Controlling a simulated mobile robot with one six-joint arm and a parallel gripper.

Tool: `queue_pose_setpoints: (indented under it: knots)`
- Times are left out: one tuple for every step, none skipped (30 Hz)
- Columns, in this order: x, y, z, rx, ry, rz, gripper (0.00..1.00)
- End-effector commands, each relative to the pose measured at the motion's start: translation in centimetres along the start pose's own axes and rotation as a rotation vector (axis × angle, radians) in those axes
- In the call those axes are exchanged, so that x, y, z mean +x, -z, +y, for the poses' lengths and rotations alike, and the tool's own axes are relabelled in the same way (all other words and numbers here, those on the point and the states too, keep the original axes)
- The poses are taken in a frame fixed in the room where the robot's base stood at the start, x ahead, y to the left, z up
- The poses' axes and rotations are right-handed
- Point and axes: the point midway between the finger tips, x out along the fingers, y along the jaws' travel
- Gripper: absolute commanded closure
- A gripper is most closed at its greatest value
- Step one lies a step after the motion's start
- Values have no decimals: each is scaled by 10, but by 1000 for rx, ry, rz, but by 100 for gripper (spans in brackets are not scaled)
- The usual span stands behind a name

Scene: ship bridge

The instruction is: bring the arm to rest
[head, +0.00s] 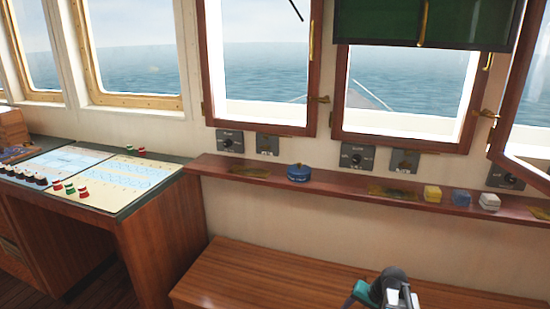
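Part of my arm (388,289), grey with a teal cap, shows at the bottom edge, right of the middle. It stands in front of the wooden bench top. I make out no gripper fingers in this view, and the rest of the arm is cut off by the bottom edge. Nothing held can be seen.
A wooden bench (255,275) stands below. A chart table (100,180) with several small pieces stands left.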

Motion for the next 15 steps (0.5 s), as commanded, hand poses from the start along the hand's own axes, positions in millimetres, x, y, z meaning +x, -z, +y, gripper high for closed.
queue_pose_setpoints:
  knots:
    - [8, -15, -8, -38, -23, -21, 45]
    - [12, -22, -10, -60, -39, -33, 45]
    - [17, -32, -14, -88, -59, -48, 45]
    - [21, -39, -17, -110, -74, -59, 45]
    - [24, -46, -19, -132, -90, -69, 45]
    - [29, -55, -23, -161, -110, -83, 45]
    - [32, -62, -24, -183, -126, -93, 45]
    - [35, -69, -26, -204, -141, -103, 45]
    - [39, -78, -29, -232, -160, -116, 45]
    - [41, -83, -30, -250, -174, -124, 45]
    - [43, -88, -31, -268, -186, -131, 45]
    - [45, -94, -33, -290, -202, -140, 45]
    - [47, -99, -34, -306, -212, -146, 45]
    - [48, -103, -35, -320, -223, -151, 45]
    - [50, -109, -36, -340, -236, -159, 45]
